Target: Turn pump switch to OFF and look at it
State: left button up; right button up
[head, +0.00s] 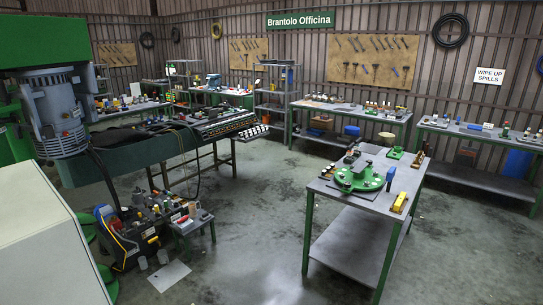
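No pump switch can be made out at this distance. A floor-standing machine unit (125,242) with dark, yellow, red and blue parts stands at the lower left, and may be a pump; any switch on it is too small to tell. A large grey motor (55,110) hangs on the green machine (45,42) at the left edge. Neither of my grippers shows in the head view.
A pale box-shaped cabinet (45,240) fills the lower left. A low small table (190,222) stands beside the floor unit. A workbench (345,192) with a green round part (360,178) is at right centre. The concrete floor (255,235) between them is clear.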

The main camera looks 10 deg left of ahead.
aim_at(182, 219)
jog(key=u, duration=0.1)
jog(key=i, duration=2.4)
jog(key=u, duration=0.85)
jog(key=i, duration=2.9)
jog(key=u, duration=0.95)
jog(key=i, duration=0.25)
jog(key=u, duration=0.05)
